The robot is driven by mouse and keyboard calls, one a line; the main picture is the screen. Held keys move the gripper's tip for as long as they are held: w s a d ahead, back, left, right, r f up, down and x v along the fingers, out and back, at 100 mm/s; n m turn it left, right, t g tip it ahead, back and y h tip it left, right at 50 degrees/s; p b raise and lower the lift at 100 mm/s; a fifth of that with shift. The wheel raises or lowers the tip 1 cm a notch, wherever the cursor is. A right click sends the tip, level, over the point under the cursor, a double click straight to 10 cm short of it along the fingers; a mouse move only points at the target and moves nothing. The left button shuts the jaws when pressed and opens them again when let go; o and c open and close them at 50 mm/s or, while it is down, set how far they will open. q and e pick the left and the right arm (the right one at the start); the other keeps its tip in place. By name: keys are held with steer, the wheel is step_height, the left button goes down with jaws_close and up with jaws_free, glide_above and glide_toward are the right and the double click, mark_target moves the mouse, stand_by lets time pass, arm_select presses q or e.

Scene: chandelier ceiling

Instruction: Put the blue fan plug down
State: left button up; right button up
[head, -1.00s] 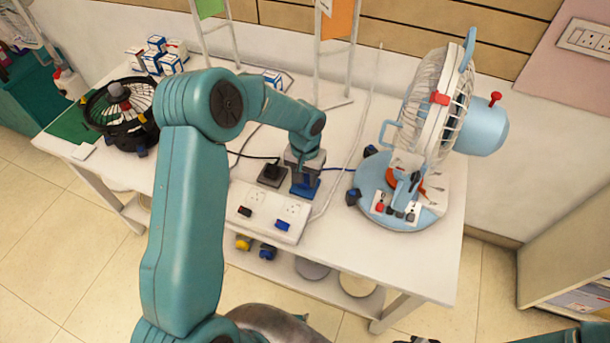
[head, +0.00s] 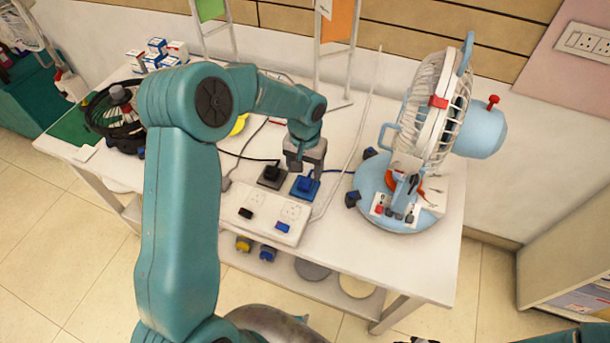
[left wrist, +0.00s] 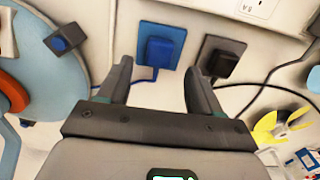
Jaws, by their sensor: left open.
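The blue fan plug (head: 304,184) rests on a blue square pad (head: 297,194) on the white table, behind the power strip. Its blue cord runs right towards the blue fan. In the left wrist view the plug (left wrist: 158,51) sits upright on the pad (left wrist: 146,30), just beyond the fingertips. My left gripper (head: 304,170) hangs above the plug, pointing down. In the left wrist view its two fingers (left wrist: 157,80) are spread with nothing between them. My right gripper is not clearly visible.
A black plug (head: 271,173) lies on a grey pad left of the blue one. A white power strip (head: 265,213) is in front. The blue fan (head: 440,110) stands at right, a black fan (head: 118,115) at left. Small boxes (head: 157,50) sit at the back left.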

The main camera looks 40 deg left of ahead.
mark_target(305, 182)
arm_select(q)
step_height(305, 182, up, 8)
stand_by(0.6)
